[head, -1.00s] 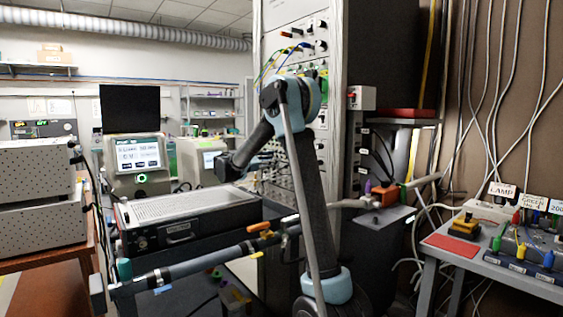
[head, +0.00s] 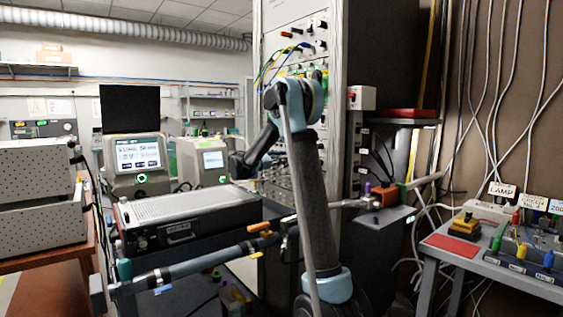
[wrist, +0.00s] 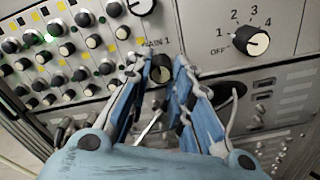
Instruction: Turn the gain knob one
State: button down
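The gain knob one (wrist: 160,74) is a small black knob on the grey rack panel, under a partly hidden label reading "AIN 1". In the wrist view my gripper (wrist: 162,62) has its two blue fingers apart, one on each side of this knob. The knob lies between the fingertips, and a gap seems to show beside it; contact cannot be told. The fingers hide part of the panel below.
A larger black knob (wrist: 250,42) with an OFF and numbered scale sits to the right. Rows of small knobs (wrist: 55,50) fill the panel's left. In the head view the rack (head: 340,70) stands behind my arm, and a bench instrument (head: 185,215) lies to the left.

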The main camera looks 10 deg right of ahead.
dwell(0.4)
jog(key=shift+m, duration=8.1)
jog(key=shift+r, duration=0.1)
jog(key=c, duration=1.4)
grip_release()
jog(key=shift+w, duration=0.1)
